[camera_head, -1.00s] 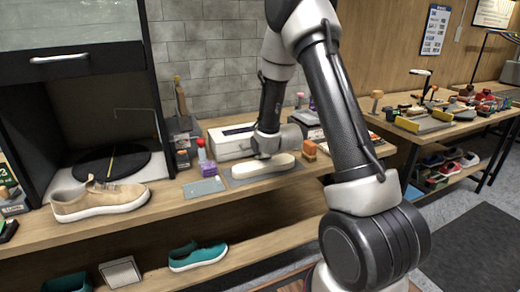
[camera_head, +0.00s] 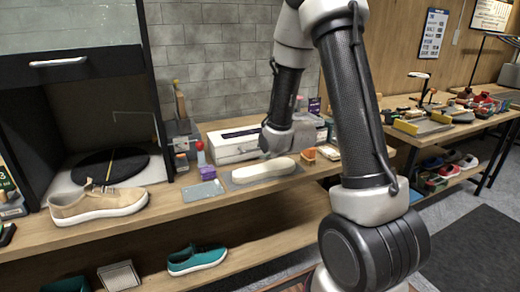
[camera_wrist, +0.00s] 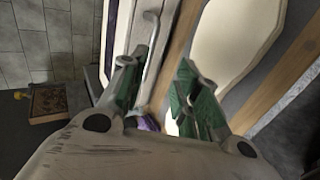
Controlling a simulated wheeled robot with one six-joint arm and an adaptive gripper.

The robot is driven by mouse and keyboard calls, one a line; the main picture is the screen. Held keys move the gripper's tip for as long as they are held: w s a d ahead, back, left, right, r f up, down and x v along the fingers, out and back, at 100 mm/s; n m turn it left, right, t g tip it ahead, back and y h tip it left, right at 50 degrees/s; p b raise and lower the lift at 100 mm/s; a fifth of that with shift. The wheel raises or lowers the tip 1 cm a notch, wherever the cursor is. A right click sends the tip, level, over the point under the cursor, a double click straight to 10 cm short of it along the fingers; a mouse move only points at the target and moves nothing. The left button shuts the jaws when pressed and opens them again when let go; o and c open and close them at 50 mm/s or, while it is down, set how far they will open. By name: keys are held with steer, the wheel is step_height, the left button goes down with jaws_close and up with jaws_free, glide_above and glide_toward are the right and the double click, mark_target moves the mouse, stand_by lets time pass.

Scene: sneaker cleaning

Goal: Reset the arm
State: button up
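My gripper (camera_wrist: 158,82) shows in the wrist view with its two green-padded fingers spread apart and nothing between the pads. In the head view my arm reaches over the bench, and the gripper end (camera_head: 272,148) is above and behind the white shoe sole (camera_head: 263,170), which lies on a grey mat. Whether they touch is hard to tell there. In the wrist view the pale sole (camera_wrist: 232,40) is to the right of the fingers.
A white box (camera_head: 232,146) stands behind the sole. A beige sneaker (camera_head: 98,203) is at the bench's left, and a teal shoe (camera_head: 197,258) is on the lower shelf. A red-topped bottle (camera_head: 201,155) and small brush (camera_head: 309,156) flank the mat. The right table (camera_head: 450,132) is cluttered.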

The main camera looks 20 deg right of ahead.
steer(key=s+r+m+g, duration=0.2)
steer(key=s+r+m, duration=0.35)
steer(key=r, duration=0.25)
steer(key=s+r+m+g, duration=0.2)
steer(key=s+r+m, duration=0.3)
steer(key=s, duration=0.9)
steer(key=s+a+r+m+g, duration=0.1)
steer(key=s+r+m, duration=0.3)
steer(key=s, duration=1)
steer(key=m+g, duration=0.1)
steer(key=m, duration=0.2)
steer(key=shift+r+g, duration=0.3)
steer(key=shift+r, duration=0.05)
steer(key=shift+w+a+m, duration=0.1)
steer(key=shift+m, duration=0.15)
